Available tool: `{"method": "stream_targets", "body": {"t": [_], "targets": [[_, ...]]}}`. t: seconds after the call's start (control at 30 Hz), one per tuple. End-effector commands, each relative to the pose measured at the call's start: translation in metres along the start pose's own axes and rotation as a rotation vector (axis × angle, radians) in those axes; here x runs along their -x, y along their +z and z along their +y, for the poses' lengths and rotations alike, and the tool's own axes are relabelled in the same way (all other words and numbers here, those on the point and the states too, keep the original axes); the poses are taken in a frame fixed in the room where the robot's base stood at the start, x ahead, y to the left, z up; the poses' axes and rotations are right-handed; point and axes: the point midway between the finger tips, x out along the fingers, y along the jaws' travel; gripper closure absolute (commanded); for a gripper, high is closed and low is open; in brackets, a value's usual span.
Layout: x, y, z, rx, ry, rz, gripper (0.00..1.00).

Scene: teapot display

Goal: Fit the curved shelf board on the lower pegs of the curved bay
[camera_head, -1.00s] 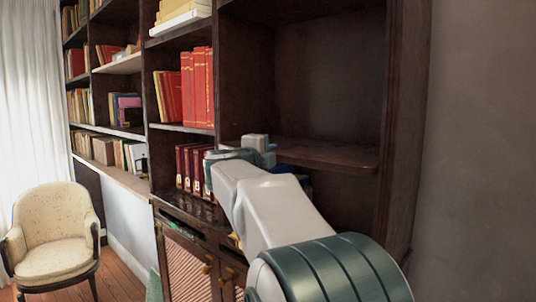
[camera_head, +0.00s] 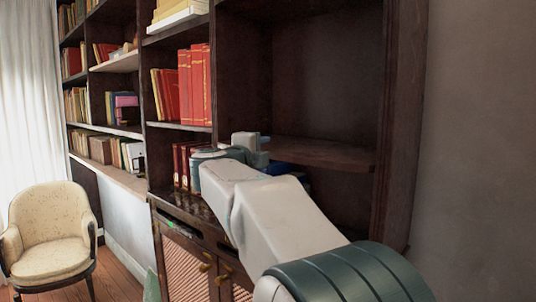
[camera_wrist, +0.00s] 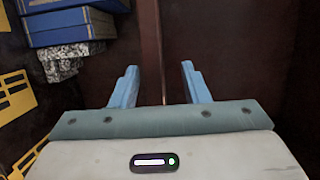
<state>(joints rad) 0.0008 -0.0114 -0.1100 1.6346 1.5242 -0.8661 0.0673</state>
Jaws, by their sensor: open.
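A dark wooden shelf board (camera_head: 325,153) with a rounded front corner lies across the right-hand bay (camera_head: 330,75) in the head view. Its left part is hidden behind my wrist, and no pegs can be made out. My gripper (camera_wrist: 158,68) is open in the wrist view, its two blue fingers apart. Dark reddish-brown wood (camera_wrist: 190,35) with a thin pale upright line shows beyond and between the fingers. I cannot tell whether this is the board or the bay, or whether the fingers touch it.
Red books (camera_head: 195,85) fill the shelf left of the bay, and dark red books (camera_head: 182,165) stand below them. Blue boxes (camera_wrist: 70,25) are close by on the left in the wrist view. A cabinet (camera_head: 190,265) is below. A cream armchair (camera_head: 48,235) stands at left.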

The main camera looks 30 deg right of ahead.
Motion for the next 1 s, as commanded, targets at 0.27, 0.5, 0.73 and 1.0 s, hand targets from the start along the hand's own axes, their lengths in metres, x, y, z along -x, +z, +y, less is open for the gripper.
{"method": "stream_targets", "body": {"t": [0.27, 0.5, 0.73, 1.0], "targets": [[0.066, 0.000, 0.001, -0.001, -0.003, -0.004, 0.58], [0.096, -0.001, -0.001, 0.001, -0.004, -0.001, 0.58], [0.101, 0.000, -0.001, 0.001, -0.003, 0.000, 0.58], [0.101, -0.001, -0.001, 0.001, -0.004, 0.000, 0.58]]}}
